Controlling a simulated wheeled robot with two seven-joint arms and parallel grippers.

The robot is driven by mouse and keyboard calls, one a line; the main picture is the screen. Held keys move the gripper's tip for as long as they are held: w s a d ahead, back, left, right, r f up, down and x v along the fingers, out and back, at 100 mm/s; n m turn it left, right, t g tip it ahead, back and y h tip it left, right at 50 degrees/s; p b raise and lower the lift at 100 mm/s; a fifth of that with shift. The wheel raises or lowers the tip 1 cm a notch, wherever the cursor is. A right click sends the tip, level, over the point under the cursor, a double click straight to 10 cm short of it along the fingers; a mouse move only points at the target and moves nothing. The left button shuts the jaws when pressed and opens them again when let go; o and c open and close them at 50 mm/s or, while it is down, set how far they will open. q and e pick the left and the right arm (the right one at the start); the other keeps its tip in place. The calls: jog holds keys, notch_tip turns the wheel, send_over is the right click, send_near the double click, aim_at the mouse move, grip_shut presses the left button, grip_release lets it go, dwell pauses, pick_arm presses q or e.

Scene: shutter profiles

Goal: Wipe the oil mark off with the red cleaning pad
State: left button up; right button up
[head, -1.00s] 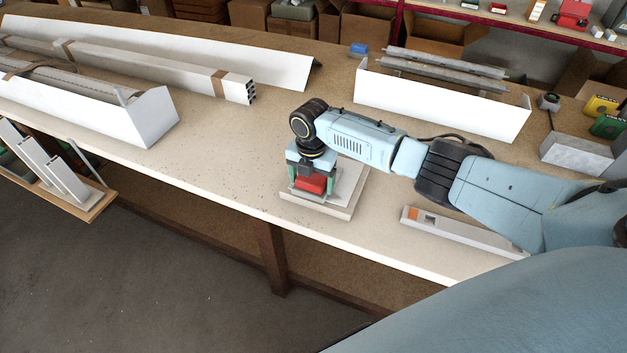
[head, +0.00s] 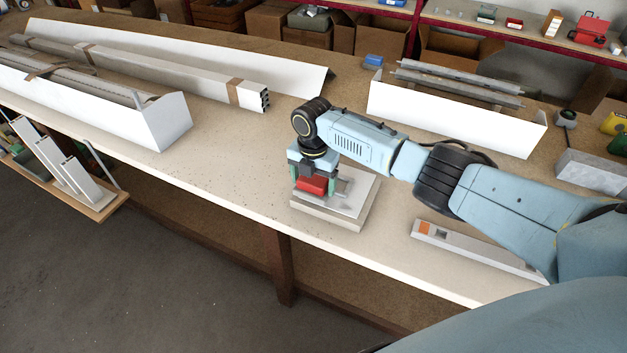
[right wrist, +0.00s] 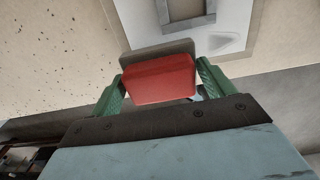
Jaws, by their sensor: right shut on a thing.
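My right gripper (head: 312,184) is shut on the red cleaning pad (head: 314,185). In the right wrist view the red pad (right wrist: 160,78), with a grey-brown layer on its far side, sits between the green fingers (right wrist: 158,85). The pad is over the near left part of a pale panel (head: 362,190) on a low block on the bench. I cannot tell whether it touches the panel. A faint grey patch (right wrist: 222,42) shows on the panel beside the pad; I cannot tell if it is the oil mark. My left gripper is not in view.
A long grey-white bar (head: 475,247) lies right of the panel on the bench (head: 230,165). A white tray (head: 450,120) with grey profiles stands behind.

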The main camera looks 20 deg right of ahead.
notch_tip(320, 180, up, 6)
jog(key=p, duration=0.4)
jog(key=shift+p, duration=0.4)
jog(key=shift+f, duration=0.1)
jog(key=shift+d, duration=0.1)
jog(key=s+d+r+p, duration=0.2)
jog(key=s+d, duration=0.3)
jog(key=s, duration=0.2)
jog(key=shift+d+p, duration=0.3)
jog(key=shift+d, duration=0.05)
jog(key=shift+w+r, duration=0.1)
jog(key=shift+r, duration=0.05)
notch_tip(320, 180, down, 6)
jog(key=b, duration=0.3)
jog(key=shift+b, duration=0.4)
jog(key=shift+f+b, duration=0.8)
jog(key=shift+f, duration=0.85)
